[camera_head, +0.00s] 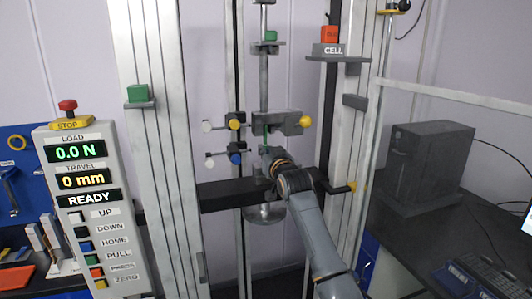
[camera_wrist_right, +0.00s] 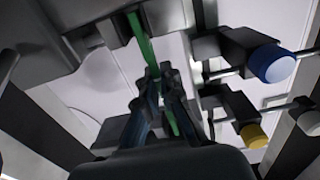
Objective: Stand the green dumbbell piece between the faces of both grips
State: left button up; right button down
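The green dumbbell piece (camera_wrist_right: 147,46) is a thin strip in the right wrist view. My right gripper (camera_wrist_right: 158,76) is shut on it, with the strip running out past both sides of the fingertips. One end of the strip reaches a dark grip block at the top of that view. In the head view a bit of the green piece (camera_head: 267,130) shows at the upper grip (camera_head: 285,121). My right gripper (camera_head: 268,153) is just below, largely hiding the lower grip. Whether the strip touches the grip faces cannot be told. My left gripper is not in view.
Yellow knobs (camera_head: 305,121) and a blue knob (camera_head: 236,158) stick out beside the grips. Columns flank the work space. The control panel (camera_head: 90,210) reads 0.0 N, 0 mm, READY. A dark box (camera_head: 430,160) stands on the right bench.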

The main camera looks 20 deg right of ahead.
jog(key=shift+f, duration=0.25)
dwell(0.6)
jog(key=c, duration=1.4)
grip_release()
jog(key=shift+c, duration=0.2)
jog(key=s, duration=1.2)
jog(key=shift+d, duration=0.2)
